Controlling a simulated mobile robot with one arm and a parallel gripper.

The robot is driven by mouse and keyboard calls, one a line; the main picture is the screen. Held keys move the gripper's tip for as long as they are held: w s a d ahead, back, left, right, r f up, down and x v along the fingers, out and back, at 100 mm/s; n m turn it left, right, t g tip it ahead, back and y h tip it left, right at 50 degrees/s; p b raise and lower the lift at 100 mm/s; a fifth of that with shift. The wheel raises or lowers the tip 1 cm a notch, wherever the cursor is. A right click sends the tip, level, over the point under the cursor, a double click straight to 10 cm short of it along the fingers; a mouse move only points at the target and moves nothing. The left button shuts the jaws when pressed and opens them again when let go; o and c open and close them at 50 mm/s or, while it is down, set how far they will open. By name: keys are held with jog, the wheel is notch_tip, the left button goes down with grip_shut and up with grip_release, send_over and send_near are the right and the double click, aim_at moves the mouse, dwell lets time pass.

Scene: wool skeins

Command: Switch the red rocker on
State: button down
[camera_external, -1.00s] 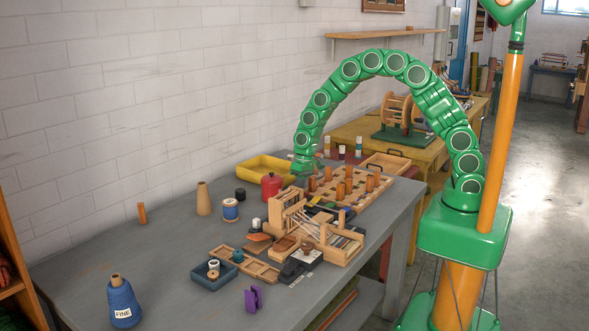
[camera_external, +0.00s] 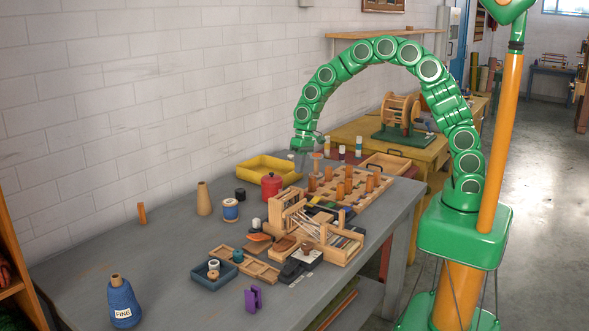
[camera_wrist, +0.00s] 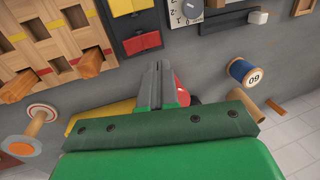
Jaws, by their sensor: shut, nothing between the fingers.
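A red rocker-like block (camera_wrist: 142,42) shows in the wrist view, set in a dark panel with black and yellow parts at the top. Whether it is on or off cannot be told. In the external view the panel is small and partly hidden behind the wooden loom (camera_external: 315,232). My gripper (camera_wrist: 158,67) is shut and empty, its fingers pointing toward the panel but apart from it in the picture. In the external view my gripper (camera_external: 303,150) hangs above the back of the table, by the yellow tray (camera_external: 255,176).
A wooden pegboard (camera_external: 345,190) with several upright pegs stands right of the tray. A red pot (camera_external: 271,187) stands in front of the tray; it is partly behind my fingers in the wrist view. A blue spool (camera_wrist: 243,72) stands to the right there. The table's left part is fairly clear.

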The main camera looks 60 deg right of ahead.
jog(key=shift+a+v, duration=0.25)
jog(key=shift+v, duration=0.8)
jog(key=shift+a+v, duration=0.25)
jog(key=shift+v, duration=0.85)
jog(key=s+d+r+h, duration=0.1)
jog(key=s+d+r, duration=0.45)
jog(key=s, duration=0.45)
jog(key=s+d+r, duration=0.4)
jog(key=s+d, duration=0.2)
jog(key=s, duration=0.3)
jog(key=s+d+g+h, duration=0.1)
jog(key=s+d, duration=0.3)
jog(key=s, duration=0.7)
jog(key=s+d+r, duration=0.1)
jog(key=s+d, duration=0.3)
jog(key=s, duration=0.7)
jog(key=shift+d+r+g+h, duration=0.15)
jog(key=shift+d+g+h, duration=0.1)
jog(key=shift+g+h, duration=0.15)
